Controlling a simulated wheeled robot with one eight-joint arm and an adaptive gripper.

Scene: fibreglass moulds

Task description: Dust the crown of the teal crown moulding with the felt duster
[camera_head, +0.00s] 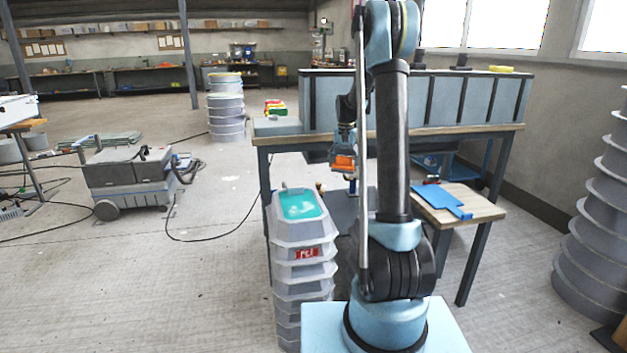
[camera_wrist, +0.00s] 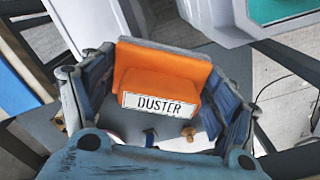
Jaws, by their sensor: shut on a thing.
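The felt duster (camera_head: 344,163) is orange, and in the wrist view it shows as an orange block (camera_wrist: 165,72) with a white label reading DUSTER. My gripper (camera_wrist: 162,95) is shut on it, with a finger on each side. In the head view my gripper (camera_head: 345,150) is above and to the right of the teal crown moulding (camera_head: 299,204). The teal moulding lies at the top of a stack of grey moulds. Part of its teal surface shows at the upper right of the wrist view (camera_wrist: 284,9), apart from the duster. The duster's underside is hidden.
The grey mould stack (camera_head: 303,272) carries a red label. Behind my arm stands a long workbench (camera_head: 390,135) with a pale blue ribbed mould. A low wooden table (camera_head: 465,205) with a blue piece is at right. A grey wheeled machine (camera_head: 130,180) and cables lie on the left floor.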

